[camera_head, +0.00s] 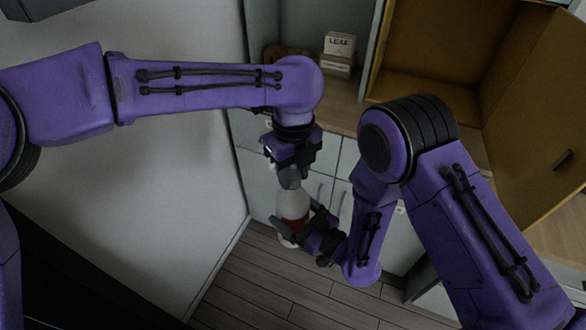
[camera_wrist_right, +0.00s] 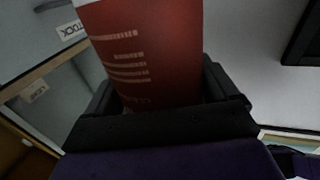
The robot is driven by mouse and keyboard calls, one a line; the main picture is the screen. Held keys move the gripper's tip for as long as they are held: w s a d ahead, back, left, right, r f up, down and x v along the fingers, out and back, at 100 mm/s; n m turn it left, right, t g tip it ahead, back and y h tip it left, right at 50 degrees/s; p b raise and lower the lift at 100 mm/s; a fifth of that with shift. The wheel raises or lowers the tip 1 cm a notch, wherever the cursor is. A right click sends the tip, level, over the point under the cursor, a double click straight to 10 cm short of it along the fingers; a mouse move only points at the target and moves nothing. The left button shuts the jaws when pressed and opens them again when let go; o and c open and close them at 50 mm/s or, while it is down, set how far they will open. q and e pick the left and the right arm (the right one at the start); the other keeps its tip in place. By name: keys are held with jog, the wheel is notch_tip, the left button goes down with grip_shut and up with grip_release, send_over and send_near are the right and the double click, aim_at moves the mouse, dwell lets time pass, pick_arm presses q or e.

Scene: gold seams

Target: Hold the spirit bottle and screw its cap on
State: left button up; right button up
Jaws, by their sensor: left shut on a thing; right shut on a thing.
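The spirit bottle (camera_head: 293,203) is whitish with a red label and stands close to upright in the air in front of the cabinets. My right gripper (camera_head: 296,222) is shut around its lower body. In the right wrist view the red label (camera_wrist_right: 150,50) with pale print fills the space between the fingers of the right gripper (camera_wrist_right: 162,95). My left gripper (camera_head: 290,180) points down from above, shut at the top of the bottle. The cap is hidden between its fingers, and I cannot tell whether it touches the neck.
A small box marked LEAF (camera_head: 338,52) stands on the counter at the back. An open cabinet (camera_head: 440,45) with a yellow-brown door (camera_head: 545,130) is at the right. A pale wall (camera_head: 180,190) is close on the left. Wooden floor (camera_head: 270,285) lies below.

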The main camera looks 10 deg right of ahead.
pick_arm(q)
jog(key=m, duration=0.7)
jog(key=shift+w+a, duration=0.2)
jog(key=m, duration=0.6)
jog(key=shift+m, duration=0.4)
jog(key=m, duration=0.5)
jog(key=shift+w+m, duration=0.1)
jog(key=shift+m, duration=0.3)
jog(key=m, duration=0.3)
jog(key=shift+f, duration=0.15)
jog(key=m, duration=0.2)
jog(key=s+m, duration=0.1)
jog(key=m, duration=0.1)
jog(key=shift+d+f, duration=0.1)
jog(key=shift+d, duration=0.15)
jog(key=m, duration=0.2)
jog(key=shift+w+a+m, duration=0.1)
jog(key=shift+w+m, duration=0.1)
jog(key=shift+m, duration=0.2)
jog(key=shift+w+r, duration=0.1)
jog(key=shift+r, duration=0.1)
jog(key=o, duration=1)
